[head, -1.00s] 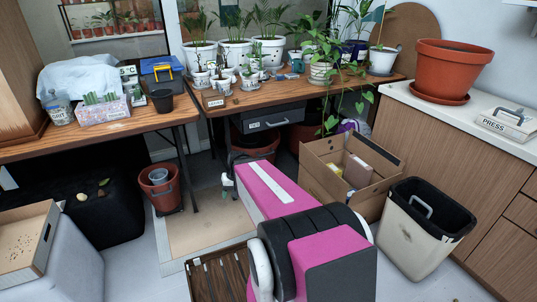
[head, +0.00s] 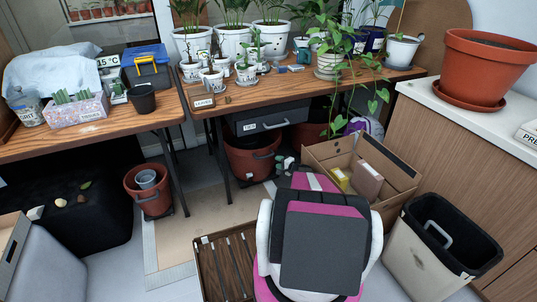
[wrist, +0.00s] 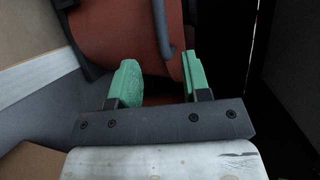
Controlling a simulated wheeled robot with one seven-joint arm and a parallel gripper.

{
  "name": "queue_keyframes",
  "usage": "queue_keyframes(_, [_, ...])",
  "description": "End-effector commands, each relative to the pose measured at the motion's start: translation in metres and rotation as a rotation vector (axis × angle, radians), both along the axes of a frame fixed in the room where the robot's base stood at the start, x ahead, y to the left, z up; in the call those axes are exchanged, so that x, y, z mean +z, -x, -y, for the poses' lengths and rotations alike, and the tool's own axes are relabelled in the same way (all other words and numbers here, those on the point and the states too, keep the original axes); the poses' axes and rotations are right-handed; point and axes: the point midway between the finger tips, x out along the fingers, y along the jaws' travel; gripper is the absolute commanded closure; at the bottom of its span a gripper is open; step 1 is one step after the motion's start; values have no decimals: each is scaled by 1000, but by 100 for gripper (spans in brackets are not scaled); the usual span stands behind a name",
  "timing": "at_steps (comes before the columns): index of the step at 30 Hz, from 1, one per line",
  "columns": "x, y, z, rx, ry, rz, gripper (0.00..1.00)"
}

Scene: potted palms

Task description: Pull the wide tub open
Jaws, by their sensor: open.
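A wide terracotta tub (head: 250,160) with a grey bar handle (head: 266,155) stands under the right-hand wooden table, below a grey drawer. In the wrist view the terracotta tub (wrist: 118,32) fills the upper middle, and its grey handle (wrist: 161,30) runs down ahead of the gap between my fingers. My gripper (wrist: 158,78) is open, with green fingertips apart and nothing held. In the head view my gripper (head: 283,164) shows small and partly hidden by my arm, just right of the tub. Whether the fingers touch the handle cannot be told.
The grey drawer (head: 268,120) is shut under the tabletop. A cardboard box (head: 390,195) and a cream bin (head: 430,260) stand to the right. A small terracotta bucket (head: 152,190) and table legs stand left.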

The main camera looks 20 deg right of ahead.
Motion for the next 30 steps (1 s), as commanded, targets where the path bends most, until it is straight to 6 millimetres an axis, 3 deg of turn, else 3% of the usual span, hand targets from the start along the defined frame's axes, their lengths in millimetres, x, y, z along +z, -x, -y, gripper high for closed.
queue_keyframes(5, [-4,-12,-1,-10,-5,3,56])
queue_keyframes(19, [-18,-81,-34,-7,-6,3,56])
queue_keyframes(30, [-20,-96,-42,-8,-6,2,56])
